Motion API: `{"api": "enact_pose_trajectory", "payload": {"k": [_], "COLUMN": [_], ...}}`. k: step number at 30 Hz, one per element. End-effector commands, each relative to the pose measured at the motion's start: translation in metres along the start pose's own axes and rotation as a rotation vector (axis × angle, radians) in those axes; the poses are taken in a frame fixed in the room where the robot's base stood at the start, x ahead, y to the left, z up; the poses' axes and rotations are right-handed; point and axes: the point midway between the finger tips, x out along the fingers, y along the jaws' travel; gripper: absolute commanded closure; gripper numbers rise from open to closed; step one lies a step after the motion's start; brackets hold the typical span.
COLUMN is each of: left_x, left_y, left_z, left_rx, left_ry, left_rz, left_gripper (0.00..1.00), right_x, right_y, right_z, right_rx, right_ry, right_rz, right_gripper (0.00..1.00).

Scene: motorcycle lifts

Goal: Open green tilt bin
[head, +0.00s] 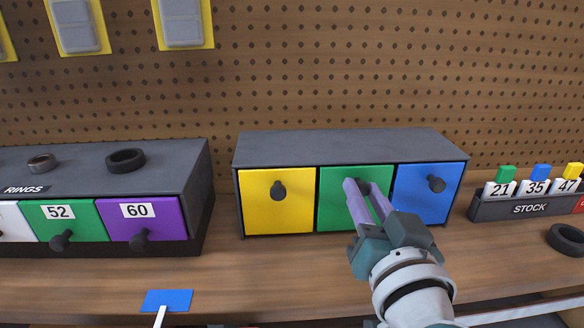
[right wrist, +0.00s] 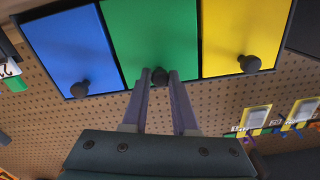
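The green tilt bin (head: 334,205) is the middle one of three in a dark grey cabinet (head: 350,146). Its front sits level with its neighbours, so it looks closed. In the head view my right gripper (head: 362,186) reaches it from the lower right and covers part of its front. In the right wrist view the green front (right wrist: 150,35) is ahead, and its dark knob (right wrist: 159,77) shows between the tips of my right gripper (right wrist: 160,80). The fingers are apart, one on each side of the knob. Whether they press on it I cannot tell. My left gripper is not in view.
A yellow bin (head: 262,205) and a blue bin (head: 425,195) flank the green one. A rings cabinet (head: 80,172) stands left, a stock tray (head: 520,207) right. A blue piece (head: 167,300) lies in front on the bench. Pegboard (head: 330,70) rises behind.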

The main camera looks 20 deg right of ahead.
Motion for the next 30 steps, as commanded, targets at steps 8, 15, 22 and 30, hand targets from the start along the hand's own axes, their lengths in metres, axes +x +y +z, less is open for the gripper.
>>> {"api": "enact_pose_trajectory", "payload": {"k": [8,15,22,30], "left_x": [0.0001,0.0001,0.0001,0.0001], "left_y": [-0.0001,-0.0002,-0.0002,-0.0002], "left_z": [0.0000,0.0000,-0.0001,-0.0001], "left_rx": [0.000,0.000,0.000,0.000], "left_ry": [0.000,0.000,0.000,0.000], "left_rz": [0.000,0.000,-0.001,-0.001], "left_gripper": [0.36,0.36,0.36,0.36], "right_x": [-0.0002,-0.0002,-0.0002,-0.0002], "right_y": [0.0001,0.0002,0.0002,0.0002], "right_z": [0.0001,0.0001,0.0001,0.0001], "right_rx": [0.000,0.000,0.001,0.001], "right_ry": [0.000,0.000,0.000,0.000], "right_rz": [0.001,0.001,0.001,0.001], "right_gripper": [1.00,1.00,1.00,1.00]}}
